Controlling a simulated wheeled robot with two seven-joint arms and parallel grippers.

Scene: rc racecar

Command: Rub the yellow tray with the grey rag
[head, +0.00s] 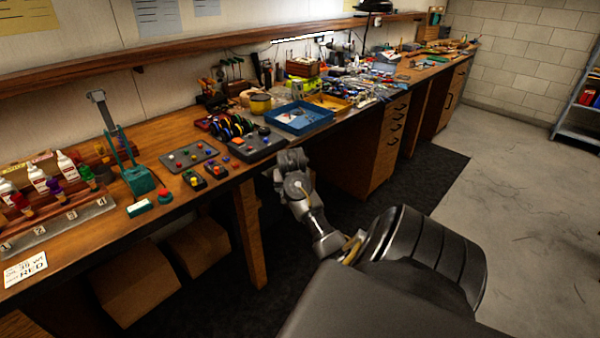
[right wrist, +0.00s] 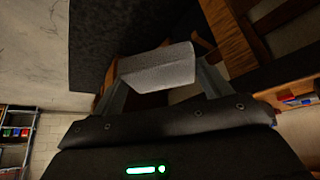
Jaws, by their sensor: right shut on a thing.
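My right gripper (right wrist: 160,78) is shut on the grey rag (right wrist: 157,67) in the right wrist view. The rag is a pale grey block-like piece between the two fingers. In the head view my right arm reaches up in front of the bench edge, below the trays; its fingers and the rag cannot be made out there. My right arm is apart from the yellow tray. My left gripper is not in view.
The blue tray (head: 299,118) sits at the bench's front edge. Wire spools (head: 232,127) stand left of it, and tools clutter the bench to the right. A wooden shelf (head: 200,50) runs along the wall. Open floor (head: 500,180) lies to the right.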

